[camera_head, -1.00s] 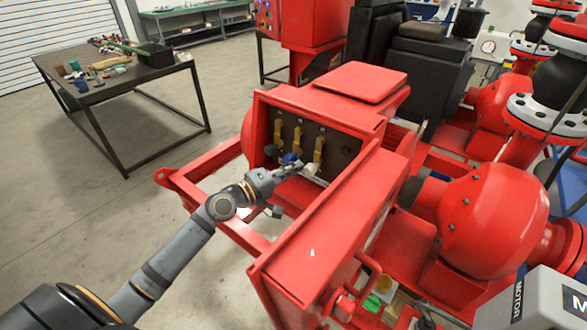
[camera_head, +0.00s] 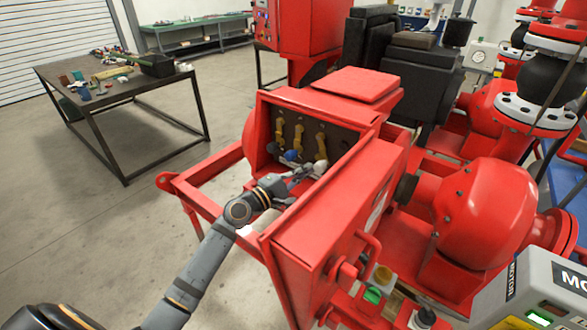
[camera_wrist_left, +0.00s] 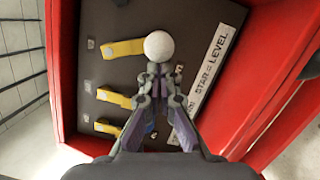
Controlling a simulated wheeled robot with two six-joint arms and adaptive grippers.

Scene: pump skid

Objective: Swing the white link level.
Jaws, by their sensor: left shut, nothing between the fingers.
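The white link is the rightmost of three yellow bars on the dark panel inside the open red box. Its bar (camera_head: 321,145) hangs down, with a white ball knob (camera_head: 320,167) at the lower end. In the left wrist view the white knob (camera_wrist_left: 158,46) sits just beyond my fingertips, and its yellow bar (camera_wrist_left: 122,48) runs to the left. My left gripper (camera_head: 307,171) is shut and empty, its tips close to the knob; it also shows in the left wrist view (camera_wrist_left: 160,70). I cannot tell whether they touch. My right gripper is not in view.
The neighbouring link has a blue knob (camera_head: 291,155); the far left one has a dark grey knob (camera_head: 272,148). A white "STAR = LEVEL" label (camera_wrist_left: 207,75) is on the panel. The red door (camera_head: 330,235) stands open close to my wrist.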

